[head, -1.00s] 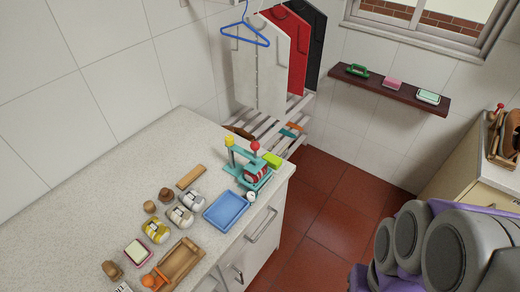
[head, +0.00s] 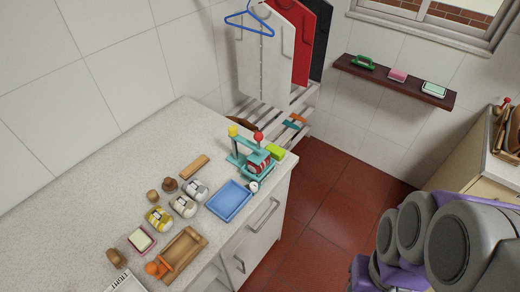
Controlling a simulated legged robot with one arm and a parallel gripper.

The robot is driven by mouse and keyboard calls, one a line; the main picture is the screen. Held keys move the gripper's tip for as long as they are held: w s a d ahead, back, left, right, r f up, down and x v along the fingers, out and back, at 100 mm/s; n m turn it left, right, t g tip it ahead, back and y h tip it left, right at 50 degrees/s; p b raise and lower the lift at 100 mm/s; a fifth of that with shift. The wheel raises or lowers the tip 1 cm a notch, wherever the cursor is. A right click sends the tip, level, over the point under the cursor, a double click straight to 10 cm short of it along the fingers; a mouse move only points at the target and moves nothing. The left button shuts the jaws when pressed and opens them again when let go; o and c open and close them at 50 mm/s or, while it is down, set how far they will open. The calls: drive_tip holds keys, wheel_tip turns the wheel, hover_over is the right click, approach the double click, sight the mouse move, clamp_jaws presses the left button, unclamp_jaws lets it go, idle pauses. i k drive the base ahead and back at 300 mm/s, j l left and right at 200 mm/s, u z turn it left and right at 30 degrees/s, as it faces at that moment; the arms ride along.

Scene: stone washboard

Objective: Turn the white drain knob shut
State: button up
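A small white round piece (head: 253,187) sits at the front edge of the counter, beside a teal stand and the blue tray. It may be the white drain knob, but it is too small to tell, and I cannot see which way it is turned. No drain or basin is clearly visible. My gripper is not in view; only thick grey and purple links of my own arm show at the lower right.
The speckled counter (head: 60,240) holds a teal stand (head: 238,160) with yellow and red knobs, a blue tray (head: 230,201), a wooden tray (head: 183,255) and several bundles. Shirts hang behind. A wall shelf (head: 395,81) is at right. Red floor (head: 330,210) is open between counters.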

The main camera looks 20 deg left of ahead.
sight(254, 186)
drive_tip(key=u, duration=1)
